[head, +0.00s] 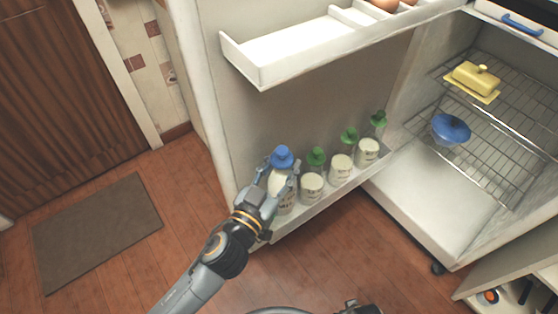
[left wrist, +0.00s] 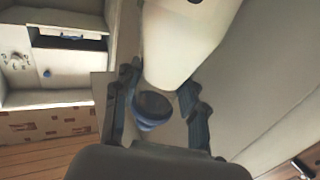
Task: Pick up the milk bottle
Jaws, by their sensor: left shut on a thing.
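The milk bottle (head: 285,202) is cream with a blue cap and is at the left end of the fridge door's lower shelf (head: 330,200). My left gripper (head: 279,179) is shut on its upper body, just below the cap. The fingers hide part of the bottle. Its base is low in the shelf; I cannot tell whether it touches the shelf floor. In the left wrist view a cream shape and a blue-rimmed round part lie by the fingers (left wrist: 160,105). My right gripper is not in view.
Several green-capped bottles (head: 341,169) stand in the same shelf to the right. An upper door shelf (head: 290,50) holds eggs (head: 384,3). A mat (head: 95,235) lies on the floor.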

